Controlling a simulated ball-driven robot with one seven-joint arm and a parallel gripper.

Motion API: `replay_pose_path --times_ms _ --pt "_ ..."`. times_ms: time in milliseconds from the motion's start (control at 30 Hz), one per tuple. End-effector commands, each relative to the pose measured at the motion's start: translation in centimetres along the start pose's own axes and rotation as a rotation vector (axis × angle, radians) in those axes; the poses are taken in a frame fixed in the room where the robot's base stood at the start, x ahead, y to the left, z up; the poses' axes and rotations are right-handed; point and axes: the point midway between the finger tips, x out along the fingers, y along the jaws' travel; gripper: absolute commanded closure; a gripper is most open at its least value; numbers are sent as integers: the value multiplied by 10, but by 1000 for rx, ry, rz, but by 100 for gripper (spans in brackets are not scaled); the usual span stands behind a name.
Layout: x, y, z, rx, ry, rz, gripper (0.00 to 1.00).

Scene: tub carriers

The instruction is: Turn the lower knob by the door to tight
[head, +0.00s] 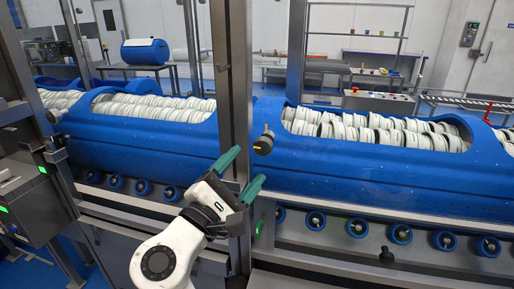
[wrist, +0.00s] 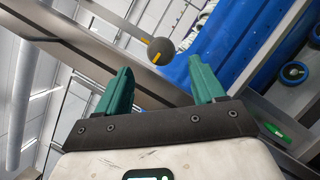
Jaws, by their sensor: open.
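A dark round knob (head: 264,142) with a yellow mark sits beside the steel post, in front of the blue tub. In the wrist view the knob (wrist: 160,50) appears just beyond the fingertips, between them in the picture, its yellow mark at the lower left. My gripper (head: 243,172) has green fingers spread apart and empty, a little below and left of the knob in the head view. The fingers (wrist: 160,75) do not appear to touch it. I cannot tell whether this is the lower knob; no second marked knob is clearly seen.
The steel post (head: 235,90) stands right behind my gripper. Long blue tubs (head: 350,178) full of white rolls rest over rollers (head: 316,220). A small green part (head: 258,230) is low on the post. A dark knob-like part (head: 386,256) is on the lower right rail.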

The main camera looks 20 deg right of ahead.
Motion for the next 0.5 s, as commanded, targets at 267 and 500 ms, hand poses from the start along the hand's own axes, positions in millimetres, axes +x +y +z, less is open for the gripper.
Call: replay_pose_path --times_ms 267,500 --pt "48 0 1 1 -1 -3 31" --pt "65 -1 0 1 0 -1 31"
